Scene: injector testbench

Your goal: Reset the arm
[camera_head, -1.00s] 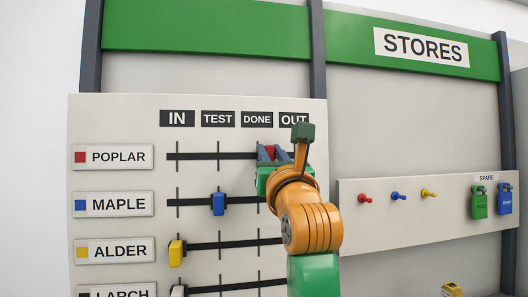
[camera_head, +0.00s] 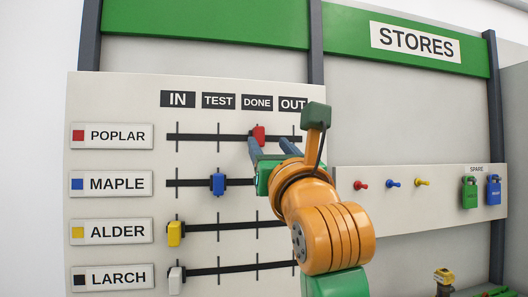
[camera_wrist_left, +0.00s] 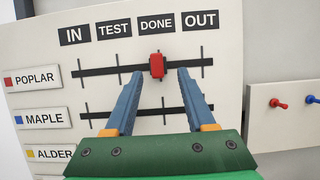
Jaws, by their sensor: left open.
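My left gripper (camera_head: 270,148) is in front of the slider board, with its blue fingers spread and nothing between them. The red slider (camera_head: 258,135) sits on the POPLAR track under the DONE label. In the left wrist view the red slider (camera_wrist_left: 157,66) shows just beyond and between the fingertips of my left gripper (camera_wrist_left: 158,78), apart from both. The blue slider (camera_head: 217,184) is on the MAPLE track under TEST. The yellow slider (camera_head: 175,233) is on the ALDER track under IN. My right gripper is not in view.
A white slider (camera_head: 177,280) is on the LARCH track under IN. To the right, a panel (camera_head: 430,205) carries red, blue and yellow pegs plus green and blue padlocks. A yellow object (camera_head: 444,278) stands low at right.

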